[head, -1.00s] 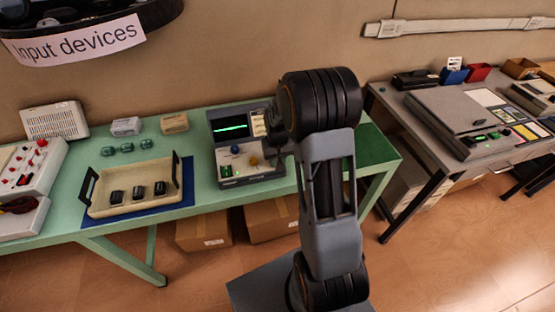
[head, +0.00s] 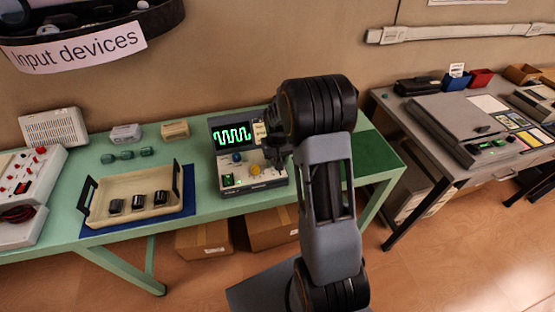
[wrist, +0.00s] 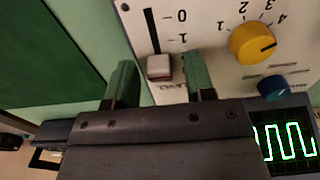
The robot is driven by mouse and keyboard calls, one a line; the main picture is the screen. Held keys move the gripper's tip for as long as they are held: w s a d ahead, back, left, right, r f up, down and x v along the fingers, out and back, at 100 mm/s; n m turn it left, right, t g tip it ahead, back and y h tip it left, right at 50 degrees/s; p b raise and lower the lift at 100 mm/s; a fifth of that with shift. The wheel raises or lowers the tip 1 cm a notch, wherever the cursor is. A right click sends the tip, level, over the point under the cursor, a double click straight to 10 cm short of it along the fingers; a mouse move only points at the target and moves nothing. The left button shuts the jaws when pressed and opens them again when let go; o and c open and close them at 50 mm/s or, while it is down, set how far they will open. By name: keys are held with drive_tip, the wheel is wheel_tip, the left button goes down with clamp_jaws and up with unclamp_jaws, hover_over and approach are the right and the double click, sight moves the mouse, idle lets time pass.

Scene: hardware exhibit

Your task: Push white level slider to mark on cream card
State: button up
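The white level slider (wrist: 159,67) is a small block on a dark vertical slot in the panel, at the slot's lower end in the wrist view. Printed 0 and 1 marks stand right of the slot. My gripper (wrist: 157,62) is open, its two green-looking fingers on either side of the slider, with a small gap showing on each side. In the head view my gripper (head: 273,157) is at the right side of the instrument (head: 222,172), partly hiding its panel. The cream card (head: 260,131) is right of the screen; its writing is too small to read.
The panel has a yellow knob (wrist: 252,43), a blue knob (wrist: 272,87) and a screen (head: 233,135) with a green square wave. A cream tray (head: 137,184) with several black knobs is to the left. Green table (head: 204,205) is clear between tray and instrument.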

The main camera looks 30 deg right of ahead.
wheel_tip(320, 180, up, 14)
idle(0.7)
drive_tip(key=shift+f, duration=0.1)
idle(0.3)
drive_tip(key=s+a+r+n+t, duration=0.1)
drive_tip(key=s+a+t, duration=0.1)
drive_tip(key=s+a, duration=0.3)
drive_tip(key=s+a+r+n+t, duration=0.1)
drive_tip(key=s+a, duration=0.4)
drive_tip(key=s, duration=0.8)
drive_tip(key=shift+s+a+r+t, duration=0.2)
drive_tip(key=shift+r+t, duration=0.2)
drive_tip(key=shift+r, duration=0.05)
